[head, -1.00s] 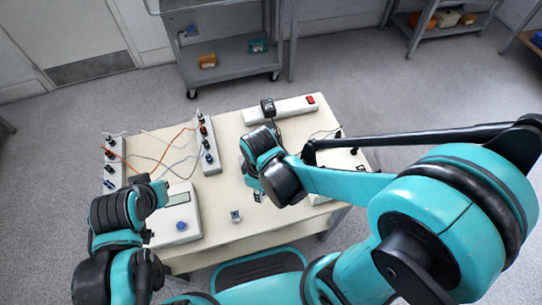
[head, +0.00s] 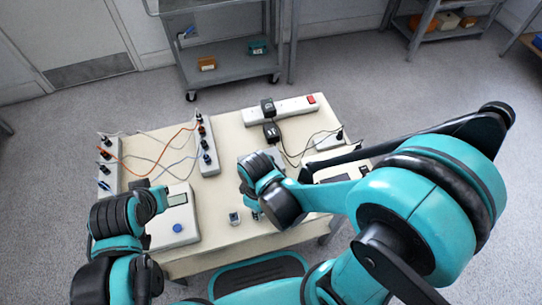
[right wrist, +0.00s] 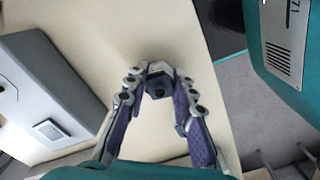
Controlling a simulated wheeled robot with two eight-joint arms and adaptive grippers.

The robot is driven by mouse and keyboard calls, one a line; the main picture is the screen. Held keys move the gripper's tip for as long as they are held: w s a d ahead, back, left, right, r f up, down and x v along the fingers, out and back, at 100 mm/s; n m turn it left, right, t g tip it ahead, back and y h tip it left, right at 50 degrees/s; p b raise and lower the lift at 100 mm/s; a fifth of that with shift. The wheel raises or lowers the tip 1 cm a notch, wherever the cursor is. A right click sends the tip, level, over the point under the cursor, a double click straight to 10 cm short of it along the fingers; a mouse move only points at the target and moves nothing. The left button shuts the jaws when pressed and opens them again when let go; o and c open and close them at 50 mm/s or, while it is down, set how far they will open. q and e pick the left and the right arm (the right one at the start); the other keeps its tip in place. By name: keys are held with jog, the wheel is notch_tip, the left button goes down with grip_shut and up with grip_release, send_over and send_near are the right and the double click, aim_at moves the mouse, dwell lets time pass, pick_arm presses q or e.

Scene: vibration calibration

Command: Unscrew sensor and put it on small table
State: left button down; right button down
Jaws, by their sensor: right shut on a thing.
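In the right wrist view, my right gripper (right wrist: 160,80) is shut on a small grey hexagonal-looking piece with a dark middle, the sensor (right wrist: 159,84). The purple finger pads are on its two sides, above the cream table top. In the head view my right gripper (head: 254,212) is over the table's front part, largely hidden by its own wrist. A small grey piece (head: 234,218) shows just left of it; I cannot tell whether it is the held one. My left gripper (head: 148,188) is by the meter; its fingers are not clear. The cream table (head: 225,190) is under both.
A white meter box (head: 176,229) with a blue knob stands at front left. Socket strips with cables (head: 208,150) are behind it. A power strip (head: 284,109) lies at the back. A grey box (right wrist: 52,85) is beside my right gripper. A grey cart (head: 229,73) stands beyond.

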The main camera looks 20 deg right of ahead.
jog(key=shift+f, duration=0.35)
dwell(0.4)
jog(key=c, duration=1.2)
grip_release()
jog(key=shift+r+p, duration=2.2)
jog(key=shift+r, duration=0.3)
notch_tip(320, 180, up, 12)
jog(key=w+d+r+m+t, duration=0.1)
jog(key=d+m+t, duration=0.1)
jog(key=d+m, duration=0.1)
jog(key=w+d+r+m+t, duration=0.1)
jog(key=w+d+m+t, duration=0.1)
jog(key=d+m, duration=0.2)
jog(key=w+d+r+m+t, duration=0.1)
jog(key=d+r+m+t, duration=0.1)
jog(key=d, duration=0.3)
jog(key=shift+w+d+m+t, duration=0.1)
jog(key=shift+w+m+t, duration=0.15)
jog(key=shift+m+t, duration=0.45)
